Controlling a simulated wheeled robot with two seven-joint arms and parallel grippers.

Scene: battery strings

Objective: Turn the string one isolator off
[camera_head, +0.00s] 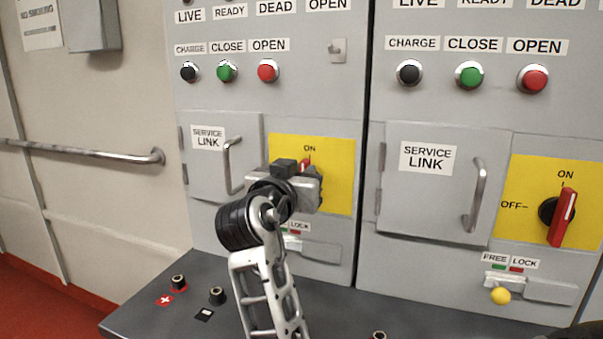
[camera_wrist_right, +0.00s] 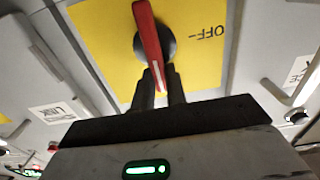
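A red isolator handle on a yellow plate (camera_head: 342,170) is on the left cabinet, mostly hidden behind my right gripper (camera_head: 300,186). Only a bit of red (camera_head: 306,163) shows just under the ON mark. In the right wrist view the red handle (camera_wrist_right: 147,35) sits on a black hub, with the OFF mark to its right, upside down. My right gripper's fingers (camera_wrist_right: 161,82) are on either side of the handle's near end; I cannot tell whether they press on it. No label shows which isolator is string one. My left gripper is not in view.
The right cabinet has its own red isolator handle (camera_head: 562,217), near ON, and a yellow knob (camera_head: 501,296) below it. Service link doors with handles (camera_head: 232,165) (camera_head: 475,195) stand left of each plate. A dark ledge (camera_head: 150,318) with terminals lies below.

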